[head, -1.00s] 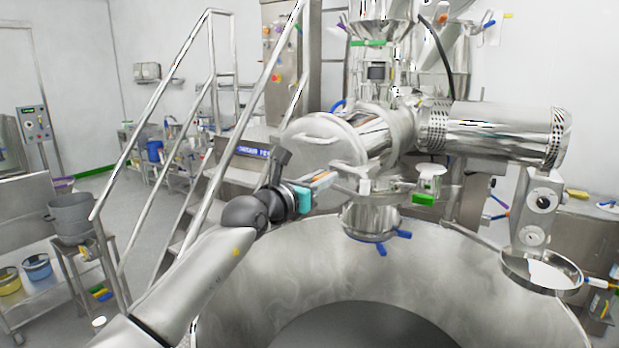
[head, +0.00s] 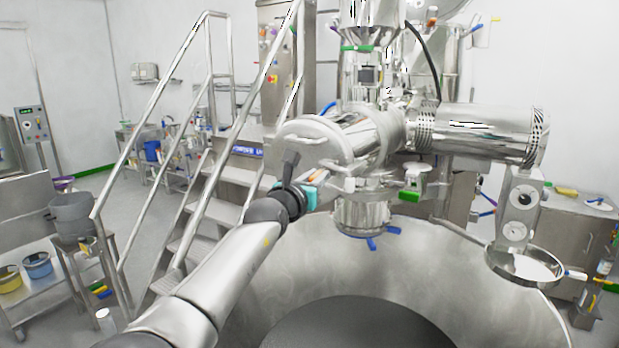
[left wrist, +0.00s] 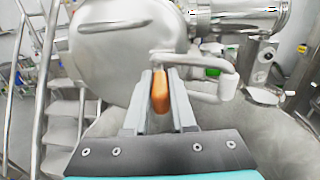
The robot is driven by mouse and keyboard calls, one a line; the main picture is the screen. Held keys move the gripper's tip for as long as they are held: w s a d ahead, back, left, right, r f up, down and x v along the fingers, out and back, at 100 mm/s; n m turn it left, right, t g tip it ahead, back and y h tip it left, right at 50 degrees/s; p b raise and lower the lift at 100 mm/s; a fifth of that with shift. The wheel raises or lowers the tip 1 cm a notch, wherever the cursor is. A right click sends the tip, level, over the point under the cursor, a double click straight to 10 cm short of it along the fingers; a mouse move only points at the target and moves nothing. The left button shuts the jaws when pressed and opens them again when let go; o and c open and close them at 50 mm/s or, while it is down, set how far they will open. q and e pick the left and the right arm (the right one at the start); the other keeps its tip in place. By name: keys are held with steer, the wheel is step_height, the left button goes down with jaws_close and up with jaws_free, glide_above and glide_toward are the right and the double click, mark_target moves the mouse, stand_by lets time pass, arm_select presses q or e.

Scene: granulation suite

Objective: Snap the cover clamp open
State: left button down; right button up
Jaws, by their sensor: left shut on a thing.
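The round steel cover (head: 305,130) closes the near end of a horizontal cylinder, and it fills the upper left of the left wrist view (left wrist: 115,40). My left gripper (head: 320,177) is just below and in front of the cover. In the left wrist view its two grey fingers (left wrist: 160,98) are shut on an orange grip (left wrist: 160,92), which looks like the cover clamp's handle. The grip's far end meets the steel fittings at the cover's lower edge. The fingers hide its sides, so I cannot tell whether the clamp is latched. My right gripper is not in view.
A large steel bowl (head: 390,280) lies below the cylinder. A curved steel handle (left wrist: 228,82) is close to the right of my fingers. A railed stair (head: 215,190) stands at left, and a round dish (head: 525,265) at right.

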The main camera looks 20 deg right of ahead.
arm_select(q)
steer(key=shift+d, duration=0.1)
stand_by(0.6)
steer(key=c, duration=1)
jaws_free()
steer(key=shift+s, duration=0.1)
steer(key=shift+c, duration=0.2)
